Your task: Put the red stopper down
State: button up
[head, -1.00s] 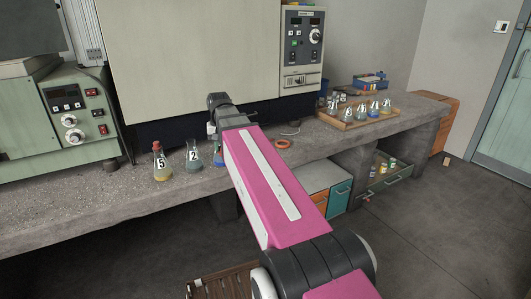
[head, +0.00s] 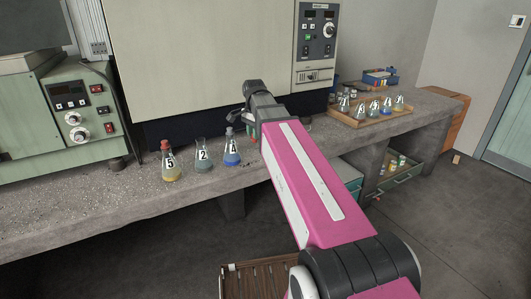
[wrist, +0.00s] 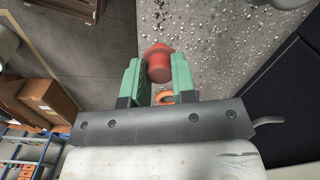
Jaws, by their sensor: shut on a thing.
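A red stopper (wrist: 159,62) sits between the green fingers of my gripper (wrist: 158,74) in the wrist view. The gripper is shut on it, with the speckled bench top beyond. In the head view my gripper (head: 252,130) is over the bench, just right of the blue flask; the held stopper is mostly hidden there. Flask 5 (head: 171,168), with yellow liquid, has a red top. Flask 2 (head: 203,157) looks open. Flask 4 (head: 231,153) holds blue liquid and has a greyish top.
An orange ring (wrist: 163,97) shows past the fingers in the wrist view. A wooden tray (head: 362,119) with several numbered flasks stands at the right of the bench (head: 100,208). A large cabinet (head: 210,60) and a green instrument (head: 75,115) stand along the back.

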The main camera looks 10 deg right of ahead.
jog(key=w+a+r+m, duration=0.2)
jog(key=a+m, duration=0.2)
jog(key=m, duration=0.2)
jog(key=shift+m, duration=0.4)
jog(key=w+d+f, duration=0.1)
jog(key=d+f, duration=0.1)
jog(key=d, duration=0.1)
jog(key=w+d+f, duration=0.2)
jog(key=d+f, duration=0.1)
jog(key=d, duration=0.1)
jog(key=w+d+f, duration=0.2)
jog(key=d, duration=0.1)
jog(key=shift+w+d+f, duration=0.15)
jog(key=shift+d+f, duration=0.05)
jog(key=shift+f, duration=2.05)
jog(key=o, duration=0.5)
jog(key=shift+f, duration=0.1)
jog(key=shift+c, duration=0.2)
jog(key=o, duration=0.4)
